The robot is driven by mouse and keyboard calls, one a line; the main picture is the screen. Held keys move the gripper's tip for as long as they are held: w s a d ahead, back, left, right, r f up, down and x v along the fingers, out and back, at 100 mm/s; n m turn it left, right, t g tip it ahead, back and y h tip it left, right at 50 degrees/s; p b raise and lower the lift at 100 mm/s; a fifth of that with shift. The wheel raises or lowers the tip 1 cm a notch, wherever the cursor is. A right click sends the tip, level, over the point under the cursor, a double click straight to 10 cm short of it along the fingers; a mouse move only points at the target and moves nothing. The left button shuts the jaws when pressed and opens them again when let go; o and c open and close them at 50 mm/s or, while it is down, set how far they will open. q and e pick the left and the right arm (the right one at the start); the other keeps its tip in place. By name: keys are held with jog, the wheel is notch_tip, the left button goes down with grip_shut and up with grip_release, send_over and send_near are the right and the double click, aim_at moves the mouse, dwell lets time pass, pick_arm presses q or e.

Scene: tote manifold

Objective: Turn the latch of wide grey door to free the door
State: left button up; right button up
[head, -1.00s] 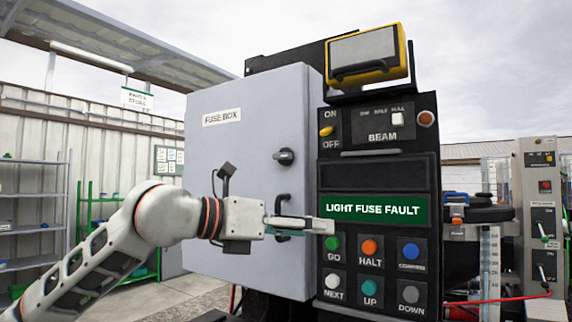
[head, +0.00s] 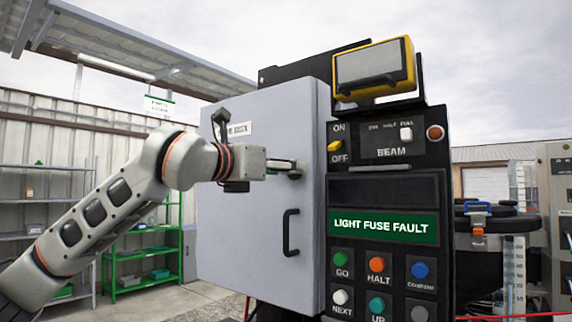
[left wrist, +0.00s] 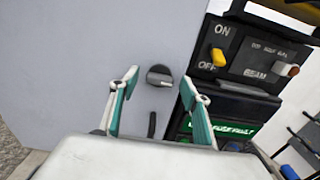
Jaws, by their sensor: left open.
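The wide grey door (head: 238,215) of the fuse box is shut against its cabinet. Its latch, a dark round knob (left wrist: 159,75), shows in the left wrist view between and beyond my open fingers; its pointer lies roughly sideways. In the head view my gripper mostly hides the latch. My left gripper (head: 292,167) is open in front of the latch, with nothing between its fingers. I cannot tell whether a finger touches the knob. A black door handle (head: 290,233) sits below the latch. My right gripper is not in view.
A black control panel (head: 384,190) with switches, buttons and a "LIGHT FUSE FAULT" sign stands right of the door. A yellow lamp (head: 374,68) tops it. Green shelving (head: 140,268) stands at the left behind my arm. Open floor lies left of the door.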

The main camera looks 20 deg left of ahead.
pick_arm(q)
jog(key=shift+w+d, duration=0.25)
jog(key=shift+w, duration=0.35)
jog(key=c, duration=1.1)
